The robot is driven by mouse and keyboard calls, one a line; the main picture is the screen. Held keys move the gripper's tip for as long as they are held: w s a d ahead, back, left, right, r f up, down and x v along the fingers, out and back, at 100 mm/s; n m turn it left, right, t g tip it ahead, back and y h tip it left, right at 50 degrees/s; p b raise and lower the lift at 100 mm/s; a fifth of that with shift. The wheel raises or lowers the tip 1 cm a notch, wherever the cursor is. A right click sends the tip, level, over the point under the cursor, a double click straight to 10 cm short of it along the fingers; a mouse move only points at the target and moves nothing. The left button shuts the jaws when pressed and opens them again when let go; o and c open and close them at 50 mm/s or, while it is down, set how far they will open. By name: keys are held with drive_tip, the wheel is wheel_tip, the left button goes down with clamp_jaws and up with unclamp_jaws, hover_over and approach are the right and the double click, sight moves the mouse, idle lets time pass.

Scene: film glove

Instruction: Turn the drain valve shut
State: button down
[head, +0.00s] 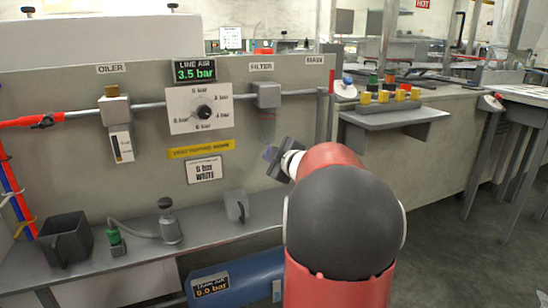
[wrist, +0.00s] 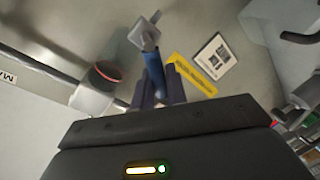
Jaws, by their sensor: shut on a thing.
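The drain valve has a grey metal body (wrist: 145,34) and a blue lever (wrist: 153,68), at the upper middle of the wrist view. My gripper (wrist: 158,88) is shut on the blue lever, with its dark fingers on either side of it. In the head view my gripper (head: 272,154) is just below the clear bowl (head: 267,126) of the filter (head: 266,95). The valve is mostly hidden there by the fingers and my wrist. I cannot tell from these views how far the valve is turned.
A regulator dial (head: 204,112) and a gauge reading 3.5 bar (head: 195,70) are left of the filter. A pipe (head: 160,105) crosses the panel. A shelf with coloured parts (head: 395,116) juts out at right.

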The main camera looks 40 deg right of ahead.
drive_tip(key=shift+w+a+f+n+g+h+b, duration=0.15)
drive_tip(key=shift+f+n+h+b, duration=0.25)
drive_tip(key=shift+n+b, duration=0.5)
drive_tip(key=shift+s+a+f+n+g+h+b, duration=0.1)
drive_tip(key=shift+f+n+h+b, duration=0.1)
drive_tip(key=shift+f+n+b, duration=0.55)
drive_tip(key=shift+w+a+f+n+g+h+b, duration=0.1)
drive_tip(key=shift+a+f+n+h+b, duration=0.15)
drive_tip(key=shift+n+b, duration=0.85)
drive_tip(key=shift+d+n, duration=0.1)
drive_tip(key=shift+n, duration=0.15)
drive_tip(key=c, duration=1.5)
unclamp_jaws()
drive_tip(key=shift+r, duration=0.1)
drive_tip(key=p+v, duration=0.1)
drive_tip(key=v, duration=0.7)
